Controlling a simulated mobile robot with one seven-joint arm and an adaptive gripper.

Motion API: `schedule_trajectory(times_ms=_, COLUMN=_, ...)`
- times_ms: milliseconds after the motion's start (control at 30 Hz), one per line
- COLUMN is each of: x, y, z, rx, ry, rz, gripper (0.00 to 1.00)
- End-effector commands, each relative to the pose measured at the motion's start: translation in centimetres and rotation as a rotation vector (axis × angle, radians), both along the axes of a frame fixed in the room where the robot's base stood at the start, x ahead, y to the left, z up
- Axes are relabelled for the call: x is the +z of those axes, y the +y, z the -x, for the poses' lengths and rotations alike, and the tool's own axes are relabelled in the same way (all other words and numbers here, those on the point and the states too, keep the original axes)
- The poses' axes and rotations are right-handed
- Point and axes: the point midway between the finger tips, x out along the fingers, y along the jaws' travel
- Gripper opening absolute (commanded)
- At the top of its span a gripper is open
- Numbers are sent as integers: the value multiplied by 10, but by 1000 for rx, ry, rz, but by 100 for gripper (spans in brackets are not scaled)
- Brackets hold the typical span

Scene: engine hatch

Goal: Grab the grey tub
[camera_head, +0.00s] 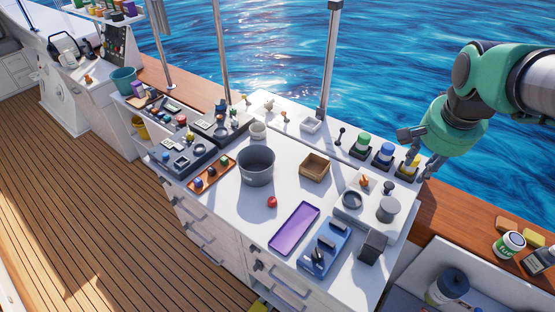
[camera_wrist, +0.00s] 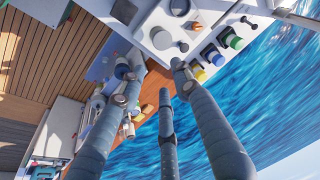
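The grey tub (camera_head: 256,166) is a round, dark grey, open-topped bucket. It stands upright on the white counter (camera_head: 232,203) in the head view, left of a small brown box (camera_head: 314,167). My gripper (camera_head: 416,152) is far to the right of the tub, above the back right edge of the counter by the water. In the wrist view my gripper (camera_wrist: 156,76) has its fingers spread, with nothing held between them. I cannot make out the tub in the wrist view.
A red ball (camera_head: 272,202) and a purple tray (camera_head: 293,229) lie in front of the tub. A pole (camera_head: 328,65) rises at the counter's back edge.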

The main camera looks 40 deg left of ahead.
Motion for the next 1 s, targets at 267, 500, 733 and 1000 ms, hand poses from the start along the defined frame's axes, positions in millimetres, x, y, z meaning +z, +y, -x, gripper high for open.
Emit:
schedule_trajectory(times_ms=267, x=-11, y=88, z=-32, rx=-10, ry=43, rz=5, gripper=32)
schedule_trajectory(times_ms=500, x=-32, y=167, z=-47, rx=-24, ry=76, rz=12, gripper=32)
schedule_trajectory(times_ms=733, x=-61, y=245, z=-49, rx=-39, ry=102, rz=25, gripper=32)
schedule_trajectory(times_ms=1000, x=-103, y=336, z=-35, rx=-55, ry=126, rz=43, gripper=32)
